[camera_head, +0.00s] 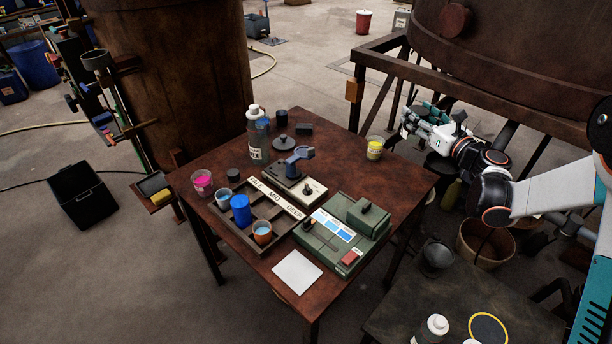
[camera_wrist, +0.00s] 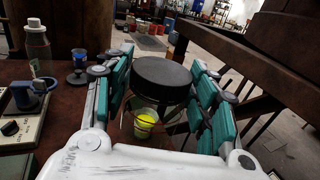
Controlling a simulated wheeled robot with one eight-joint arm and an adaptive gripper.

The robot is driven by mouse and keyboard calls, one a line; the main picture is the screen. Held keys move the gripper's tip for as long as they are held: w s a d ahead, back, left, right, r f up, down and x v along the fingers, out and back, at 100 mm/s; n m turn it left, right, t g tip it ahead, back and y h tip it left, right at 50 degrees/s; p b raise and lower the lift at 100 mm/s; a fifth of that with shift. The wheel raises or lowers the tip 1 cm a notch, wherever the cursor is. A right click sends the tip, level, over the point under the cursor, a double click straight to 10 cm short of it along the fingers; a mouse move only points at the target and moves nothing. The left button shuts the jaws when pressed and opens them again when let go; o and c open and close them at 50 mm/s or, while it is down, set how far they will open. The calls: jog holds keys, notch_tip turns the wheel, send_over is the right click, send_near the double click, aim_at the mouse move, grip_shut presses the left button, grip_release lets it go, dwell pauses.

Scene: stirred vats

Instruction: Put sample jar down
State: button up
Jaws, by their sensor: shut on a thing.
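My gripper (camera_wrist: 165,92) is shut on the sample jar, whose round black lid (camera_wrist: 162,72) shows between the teal finger pads in the wrist view. The jar's body is mostly hidden below the lid. A bright yellow patch (camera_wrist: 145,118) shows under the lid; I cannot tell whether it is inside the jar or behind it. In the head view my gripper (camera_head: 418,122) is beyond the right edge of the brown table (camera_head: 400,175), and the jar is hard to make out there. A wooden tray (camera_head: 276,228) with printed labels stands on the table and holds cups.
A yellow-filled cup (camera_head: 375,147) stands near the table's back right edge. A green device (camera_head: 340,232), a grey bottle (camera_head: 257,138), a pink cup (camera_head: 202,182) and a white card (camera_head: 297,271) also occupy the table. A rusty vat frame (camera_head: 378,60) rises behind. Bare tabletop lies between the device and the yellow cup.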

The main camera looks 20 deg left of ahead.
jog(key=shift+a+n+g+y, duration=0.3)
jog(key=shift+a, duration=0.35)
notch_tip(320, 180, down, 20)
jog(key=b, duration=0.7)
jog(key=shift+s, duration=0.1)
jog(key=shift+f, duration=0.1)
jog(key=o, duration=1.1)
jog(key=shift+c, duration=0.2)
